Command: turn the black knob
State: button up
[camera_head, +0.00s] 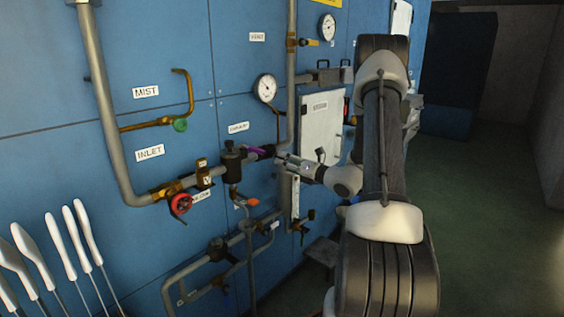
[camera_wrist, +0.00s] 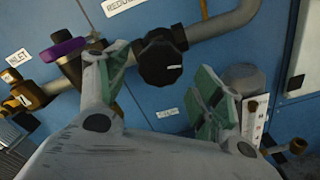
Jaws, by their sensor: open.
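The black knob (camera_wrist: 163,62) is a dark, lobed hand knob with a small pale label on its face. It sits on a grey pipe on the blue wall panel, and in the head view it is a small dark shape (camera_head: 268,150) just right of a purple handle. My gripper (camera_wrist: 158,82) is open, with its green-padded fingers apart. In the wrist view the knob shows in the gap between the fingers; I cannot tell if either finger touches it. In the head view my gripper (camera_head: 284,161) points left, close by the knob.
The purple handle (camera_wrist: 62,50) is beside the left finger. A grey round part (camera_wrist: 243,77) and a white scale strip (camera_wrist: 255,118) are near the right finger. A red handwheel (camera_head: 181,204), a green knob (camera_head: 180,125) and white sock boards (camera_head: 62,247) are further left.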

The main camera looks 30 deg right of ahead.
jog(key=v, duration=0.8)
jog(key=shift+s, duration=0.4)
jog(key=shift+d, duration=0.15)
